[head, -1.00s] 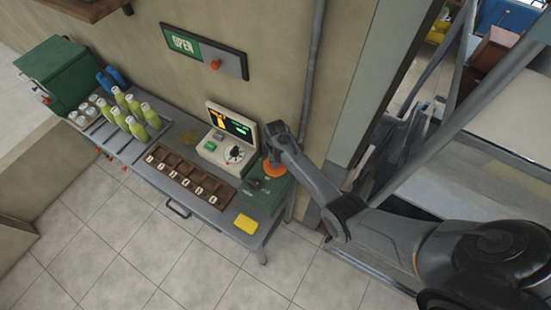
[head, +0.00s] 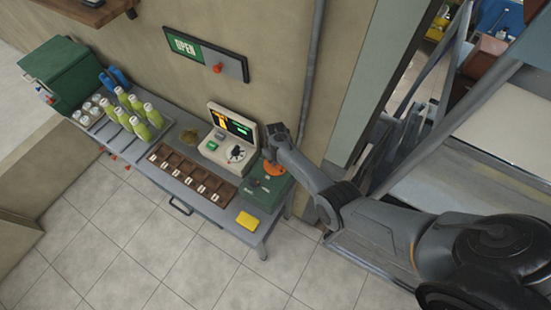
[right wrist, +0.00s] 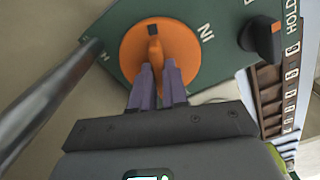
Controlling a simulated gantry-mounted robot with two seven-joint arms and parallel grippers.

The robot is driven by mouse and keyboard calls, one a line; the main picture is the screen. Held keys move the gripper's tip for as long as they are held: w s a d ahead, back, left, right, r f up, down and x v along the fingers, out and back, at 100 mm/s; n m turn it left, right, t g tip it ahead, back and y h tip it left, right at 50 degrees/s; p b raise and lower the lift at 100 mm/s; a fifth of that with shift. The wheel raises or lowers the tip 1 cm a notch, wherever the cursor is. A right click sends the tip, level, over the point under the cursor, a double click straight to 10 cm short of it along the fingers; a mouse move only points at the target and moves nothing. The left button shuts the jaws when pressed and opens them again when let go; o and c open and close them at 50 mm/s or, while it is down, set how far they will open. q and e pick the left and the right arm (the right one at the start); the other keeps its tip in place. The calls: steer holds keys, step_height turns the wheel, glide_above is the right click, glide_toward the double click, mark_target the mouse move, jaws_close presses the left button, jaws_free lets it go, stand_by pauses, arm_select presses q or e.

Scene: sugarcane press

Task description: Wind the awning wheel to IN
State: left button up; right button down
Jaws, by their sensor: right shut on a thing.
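The awning wheel is an orange disc (right wrist: 187,50) with a raised grip bar, on a green box (head: 268,192) at the right end of the table. It also shows as a small orange patch in the head view (head: 273,168). My right gripper (right wrist: 158,72) is shut on the wheel's raised bar, with its two fingers at either side of it. A dark mark sits on the far end of the bar. The letters "IN" (right wrist: 206,33) stand on the panel to the right of the wheel. My left gripper is not in view.
A black knob (right wrist: 264,37) marked "HOLD" sits beside the wheel. In the head view, a cream register (head: 230,145), a brown compartment tray (head: 192,178), a yellow sponge-like block (head: 247,221) and green bottles (head: 133,115) share the table. A grey pipe (head: 312,75) runs down the wall.

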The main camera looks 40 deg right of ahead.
steer(key=m, duration=0.3)
steer(key=shift+r+m, duration=0.1)
steer(key=shift+m, duration=0.3)
steer(key=m, duration=0.3)
steer(key=shift+m, duration=0.3)
steer(key=m, duration=0.4)
steer(key=shift+m, duration=1.2)
steer(key=c, duration=1.1)
jaws_free()
steer(key=shift+c, duration=0.2)
